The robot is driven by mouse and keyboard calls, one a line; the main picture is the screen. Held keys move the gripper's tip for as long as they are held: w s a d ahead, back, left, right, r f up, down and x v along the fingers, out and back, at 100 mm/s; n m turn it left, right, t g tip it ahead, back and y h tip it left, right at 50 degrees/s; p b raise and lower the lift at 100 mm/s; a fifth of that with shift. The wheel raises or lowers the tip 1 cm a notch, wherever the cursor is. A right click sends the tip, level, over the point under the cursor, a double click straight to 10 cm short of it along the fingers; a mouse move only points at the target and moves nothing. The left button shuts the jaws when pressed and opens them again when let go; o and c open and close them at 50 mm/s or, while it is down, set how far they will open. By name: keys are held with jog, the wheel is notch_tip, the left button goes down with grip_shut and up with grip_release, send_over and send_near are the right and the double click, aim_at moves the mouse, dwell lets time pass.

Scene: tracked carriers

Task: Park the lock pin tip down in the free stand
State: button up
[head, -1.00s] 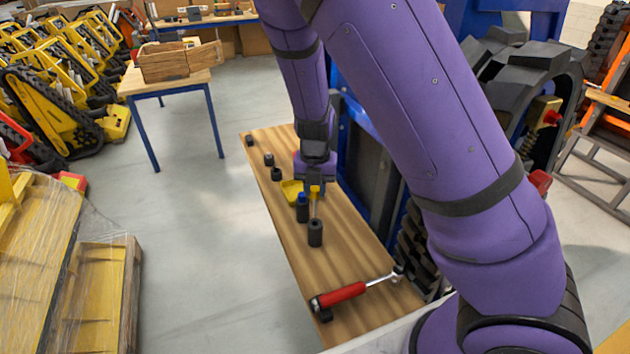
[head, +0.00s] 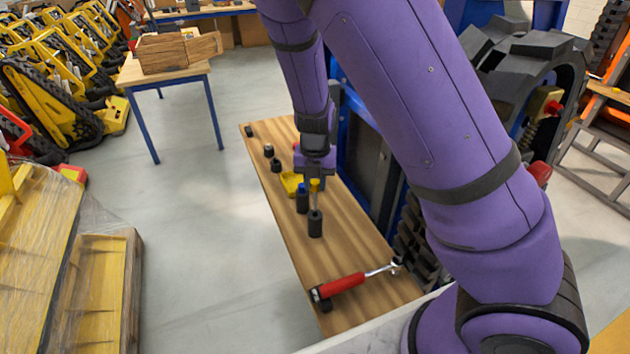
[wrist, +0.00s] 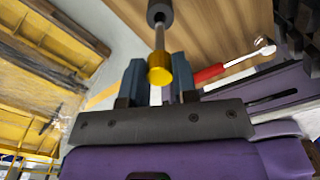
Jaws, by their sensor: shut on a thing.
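The lock pin has a yellow head (head: 314,185) and a thin metal shaft. It hangs upright, tip down, between the fingers of my gripper (head: 316,178), which is shut on it. In the wrist view my gripper (wrist: 157,82) shows a finger on each side of the pin's yellow head (wrist: 160,76). The free stand, a black cylinder (head: 315,225), is on the bench directly under the pin. It also shows in the wrist view (wrist: 159,11), in line with the shaft. The shaft meets the stand's top in the picture; I cannot tell whether the tip is inside it.
Several small black parts (head: 269,151) line the bench's left edge. A red-handled wrench (head: 342,286) lies in front. A tracked carrier (head: 525,80) is at right.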

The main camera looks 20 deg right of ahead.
aim_at(315, 209)
jog(key=shift+f, duration=4.5)
dwell(0.4)
jog(key=o, duration=1)
notch_tip(315, 209, up, 11)
jog(key=shift+f, duration=0.1)
dwell(0.3)
